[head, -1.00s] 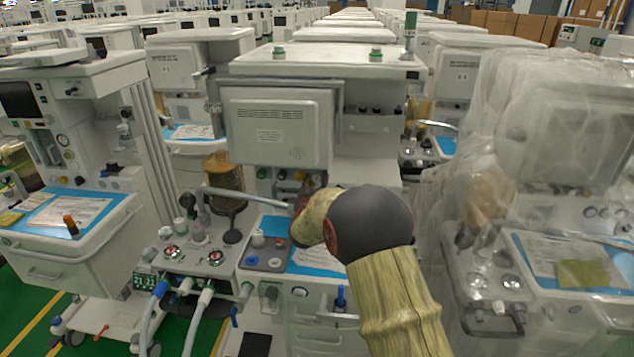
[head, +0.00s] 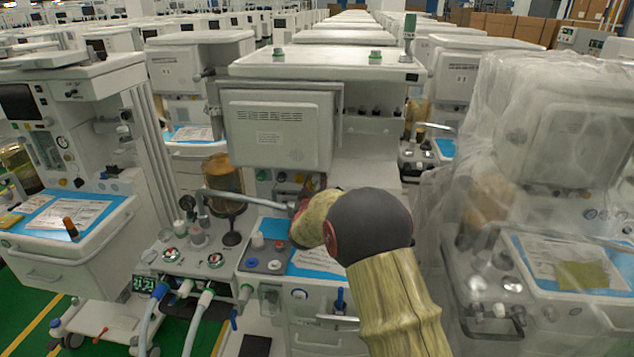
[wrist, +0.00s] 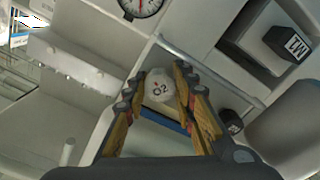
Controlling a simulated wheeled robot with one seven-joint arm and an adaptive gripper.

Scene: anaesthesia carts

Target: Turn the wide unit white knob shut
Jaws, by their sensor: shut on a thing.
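In the wrist view a white knob (wrist: 158,90) marked O2 sits between the two fingers of my gripper (wrist: 161,77). The fingers are shut on the knob, one on each side, and its marked face points toward the camera. How far the knob is turned cannot be told. In the head view my own arm hides the knob and most of the gripper, in front of the wide central anaesthesia unit (head: 385,158).
In the wrist view a round gauge (wrist: 141,5) is above the knob, and a dark block marked M (wrist: 287,43) is at the upper right. In the head view a plastic-wrapped unit (head: 555,120) stands close on the right. Grey hoses (head: 200,318) hang at the lower left.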

